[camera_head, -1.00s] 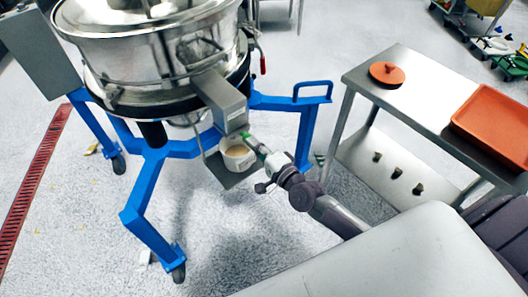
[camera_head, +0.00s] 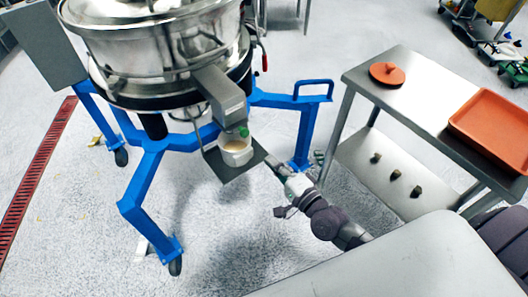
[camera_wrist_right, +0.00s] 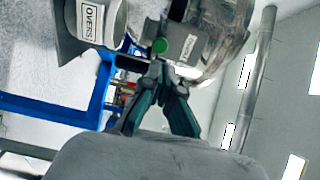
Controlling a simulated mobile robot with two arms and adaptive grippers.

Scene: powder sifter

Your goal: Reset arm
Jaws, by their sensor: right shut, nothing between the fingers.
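My right gripper (camera_head: 273,164) is shut and empty, to the right of the steel powder sifter (camera_head: 165,45). Its fingers also show in the right wrist view (camera_wrist_right: 160,75), with the tips close together. A white container (camera_head: 236,152) with pale contents stands on a small grey shelf (camera_head: 228,176) under the sifter's outlet chute (camera_head: 220,92). The gripper is apart from the container, near the shelf's right edge. In the right wrist view the container (camera_wrist_right: 112,22) bears the label "OVERS". My left gripper is not in view.
The sifter stands on a blue wheeled frame (camera_head: 147,185). A steel table (camera_head: 415,85) to the right holds an orange lid (camera_head: 387,74) and an orange tray (camera_head: 490,118); several small dark pieces lie on its lower shelf (camera_head: 400,195). Floor around the arm is open.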

